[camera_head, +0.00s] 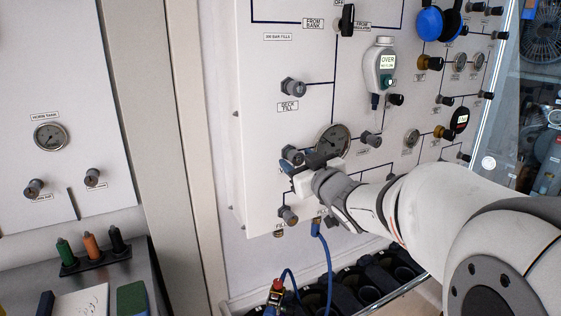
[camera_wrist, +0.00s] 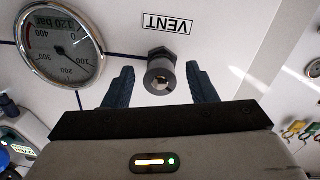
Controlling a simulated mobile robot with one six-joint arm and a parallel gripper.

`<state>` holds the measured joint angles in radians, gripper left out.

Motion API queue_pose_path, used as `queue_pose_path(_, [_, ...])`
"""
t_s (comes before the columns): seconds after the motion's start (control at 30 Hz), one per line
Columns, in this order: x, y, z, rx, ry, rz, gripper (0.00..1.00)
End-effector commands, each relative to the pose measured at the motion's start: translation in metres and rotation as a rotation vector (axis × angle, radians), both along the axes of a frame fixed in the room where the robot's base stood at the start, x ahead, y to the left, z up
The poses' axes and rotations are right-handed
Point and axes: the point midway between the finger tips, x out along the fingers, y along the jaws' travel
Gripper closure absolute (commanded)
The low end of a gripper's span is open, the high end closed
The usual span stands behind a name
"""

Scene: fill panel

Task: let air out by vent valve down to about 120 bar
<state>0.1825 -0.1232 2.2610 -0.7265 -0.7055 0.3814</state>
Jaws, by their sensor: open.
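In the wrist view, upside down, the vent valve (camera_wrist: 161,75) is a dark round knob with a metal end below a label reading VENT (camera_wrist: 167,23). My gripper (camera_wrist: 161,88) is open, with one dark finger on each side of the knob and visible gaps on both sides. A round gauge (camera_wrist: 62,45) beside it carries the words "120 bar" and a scale up to 400; its exact needle reading is unclear. In the head view, my gripper (camera_head: 303,166) is at the panel's lower left, just below the gauge (camera_head: 333,139), partly hiding the valves there.
A blue hose (camera_head: 328,262) hangs below my gripper. Other knobs, such as the deck fill valve (camera_head: 293,88), stick out nearby. A bench with coloured tools (camera_head: 91,250) stands left.

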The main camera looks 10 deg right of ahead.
Motion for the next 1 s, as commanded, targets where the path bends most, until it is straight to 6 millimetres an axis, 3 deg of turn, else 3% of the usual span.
queue_pose_path(0.57, [-0.0003, -0.0003, -0.0001, 0.0, 0.0, 0.0, 0.93])
queue_pose_path(1.0, [-0.0005, -0.0001, 0.0022, 0.096, 0.032, 0.0, 0.93])
